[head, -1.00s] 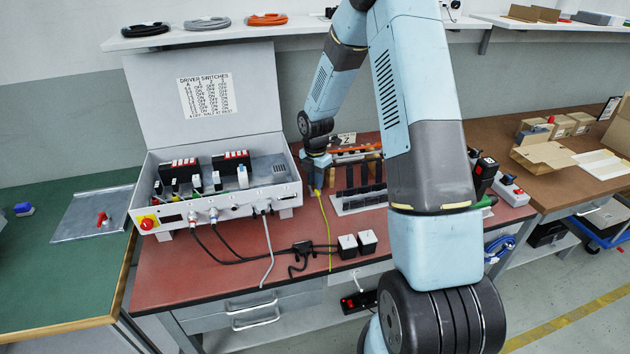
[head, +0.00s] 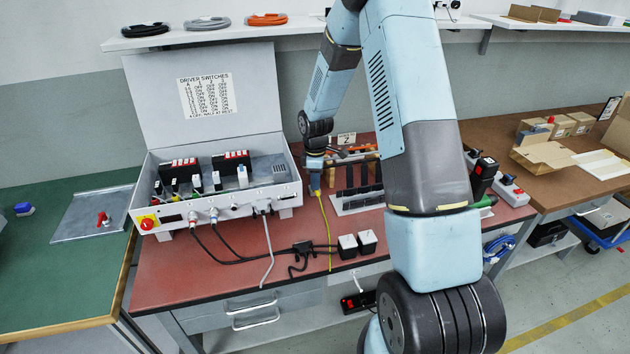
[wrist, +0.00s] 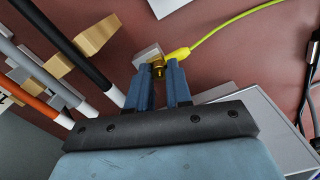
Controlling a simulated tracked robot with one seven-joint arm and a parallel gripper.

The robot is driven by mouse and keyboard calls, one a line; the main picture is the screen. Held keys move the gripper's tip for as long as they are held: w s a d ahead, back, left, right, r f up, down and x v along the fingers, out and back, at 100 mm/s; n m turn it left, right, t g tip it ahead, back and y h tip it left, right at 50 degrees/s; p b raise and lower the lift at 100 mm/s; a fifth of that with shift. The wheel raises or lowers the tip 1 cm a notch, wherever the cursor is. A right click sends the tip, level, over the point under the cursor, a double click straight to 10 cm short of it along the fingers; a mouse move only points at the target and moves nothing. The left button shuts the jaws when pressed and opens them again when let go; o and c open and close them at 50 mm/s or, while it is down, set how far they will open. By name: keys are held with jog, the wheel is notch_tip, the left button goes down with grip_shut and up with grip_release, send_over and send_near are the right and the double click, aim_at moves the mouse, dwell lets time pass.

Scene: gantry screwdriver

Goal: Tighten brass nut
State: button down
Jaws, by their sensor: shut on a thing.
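In the wrist view the brass nut (wrist: 158,71) is small and sits between the tips of my blue fingers. My gripper (wrist: 161,73) is shut on it, one finger on each side. Just beyond the nut are a pale grey block (wrist: 147,54) and the yellow end (wrist: 178,54) of a yellow-green wire (wrist: 235,19). The fingers partly hide the nut, so its seating cannot be told. In the head view my gripper (head: 315,187) points down at the red bench (head: 215,270), with the wire (head: 326,225) running forward from it; the nut is too small to make out there.
A grey driver box (head: 225,208) with an open lid stands left of my gripper. A rack of tools (head: 355,155) and dark strips (head: 358,190) lies to the right. A shelf (head: 300,31) runs above.

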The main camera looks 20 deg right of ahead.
jog(key=m, duration=0.5)
jog(key=shift+w+m, duration=0.1)
jog(key=shift+m, duration=0.2)
jog(key=m, duration=0.5)
jog(key=shift+r, duration=0.1)
jog(key=m, duration=0.4)
jog(key=shift+m, duration=0.4)
jog(key=m, duration=1)
jog(key=shift+w, duration=0.1)
jog(key=m, duration=0.4)
jog(key=shift+m, duration=0.3)
jog(key=m, duration=0.5)
jog(key=shift+m, duration=2.4)
